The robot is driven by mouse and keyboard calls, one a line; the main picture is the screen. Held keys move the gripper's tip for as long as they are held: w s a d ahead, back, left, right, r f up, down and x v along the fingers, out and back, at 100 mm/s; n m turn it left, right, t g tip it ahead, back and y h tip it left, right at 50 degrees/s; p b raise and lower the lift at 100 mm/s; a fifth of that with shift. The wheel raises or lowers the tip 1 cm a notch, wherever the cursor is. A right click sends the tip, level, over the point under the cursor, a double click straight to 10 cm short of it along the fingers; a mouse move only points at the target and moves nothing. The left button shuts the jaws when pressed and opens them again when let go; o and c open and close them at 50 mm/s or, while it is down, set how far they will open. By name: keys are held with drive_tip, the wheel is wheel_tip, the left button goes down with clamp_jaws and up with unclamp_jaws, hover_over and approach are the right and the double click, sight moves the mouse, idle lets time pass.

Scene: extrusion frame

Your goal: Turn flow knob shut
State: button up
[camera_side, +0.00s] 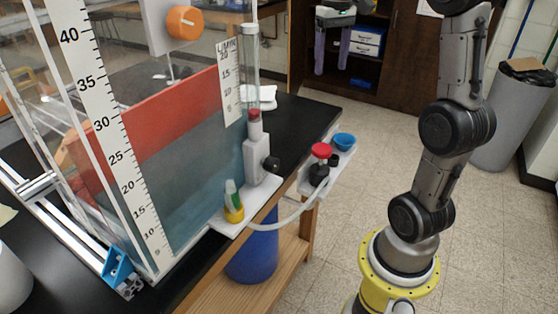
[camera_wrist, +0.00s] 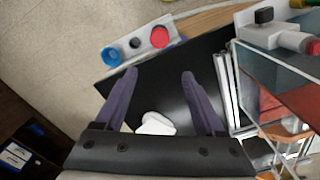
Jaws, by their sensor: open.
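The flowmeter (camera_side: 256,158) is a grey block with a clear upright tube, standing beside the water tank. A small black knob (camera_side: 271,164), apparently the flow knob, sticks out of its side. In the wrist view the black knob (camera_wrist: 264,15) shows at the upper right, beyond my right fingertip. My gripper (camera_side: 332,68) hangs high at the back in the side view, well apart from the knob. Its two purple fingers are spread with nothing between them; the wrist view shows the open gripper (camera_wrist: 159,74) above the black tabletop. The knob's turn position cannot be read.
A white shelf (camera_side: 345,170) at the table edge holds a red-capped valve (camera_side: 321,150) and a blue cup (camera_side: 344,141). An orange knob (camera_side: 185,22) is mounted above the tank (camera_side: 190,170). A white cloth or paper (camera_wrist: 157,124) lies on the black tabletop (camera_wrist: 170,100).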

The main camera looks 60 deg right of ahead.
drive_tip(key=s+a+n+t+y, duration=0.1)
drive_tip(key=s+a+n+t, duration=0.3)
drive_tip(key=a, duration=0.6)
drive_tip(key=s+a+n+t, duration=0.1)
drive_tip(key=s+a+t, duration=0.4)
drive_tip(key=a, duration=0.6)
approach(277, 163)
drive_tip(key=shift+x, duration=4.6)
drive_tip(key=shift+w, duration=0.1)
clamp_jaws()
